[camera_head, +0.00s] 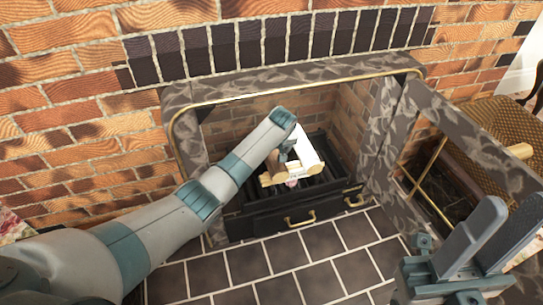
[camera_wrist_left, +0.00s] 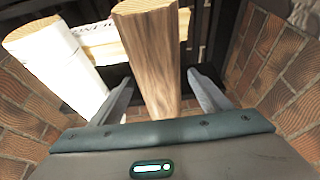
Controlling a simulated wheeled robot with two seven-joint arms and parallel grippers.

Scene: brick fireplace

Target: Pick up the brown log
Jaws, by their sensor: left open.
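The brown log (camera_wrist_left: 150,60) stands between the two open fingers of my left gripper (camera_wrist_left: 160,80) in the left wrist view, with a small gap showing at its sides. In the head view, my left arm reaches into the fireplace and the left gripper (camera_head: 287,152) is over the brown log (camera_head: 271,170), partly hiding it. A white-barked log (camera_wrist_left: 62,68) lies to the left of it in the wrist view. A pale, printed piece of wood (camera_wrist_left: 103,42) lies behind both. My right gripper (camera_head: 512,212) is open and empty at the lower right of the head view.
The logs rest on a dark grate (camera_head: 325,150) inside the fireplace. Brick walls close in on both sides. A patterned chair (camera_head: 500,125) stands at the right.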

